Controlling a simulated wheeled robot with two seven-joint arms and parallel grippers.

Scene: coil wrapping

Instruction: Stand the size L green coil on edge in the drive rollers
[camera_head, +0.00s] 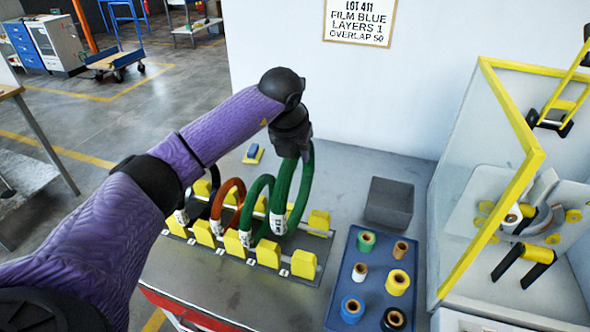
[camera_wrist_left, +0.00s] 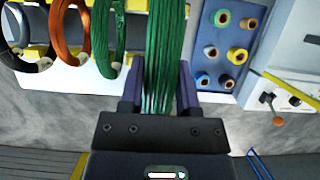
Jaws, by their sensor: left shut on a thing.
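My left gripper (camera_head: 293,150) is shut on the top of a large green coil (camera_head: 306,185) with a white label near its bottom. The coil hangs upright at the right part of the coil rack, its lower end close to the yellow blocks; I cannot tell whether it still touches the rack. In the left wrist view the green coil (camera_wrist_left: 164,50) runs between the two fingers (camera_wrist_left: 160,95). Which of these are the drive rollers is hard to tell. My right gripper is not in view.
The rack (camera_head: 205,233) also holds a smaller green coil (camera_head: 249,207), an orange coil (camera_head: 218,200) and a black coil. A blue tray (camera_head: 373,283) of film spools and a grey block (camera_head: 389,202) stand between rack and machine. A yellow-edged clear panel (camera_head: 505,205) borders the machine.

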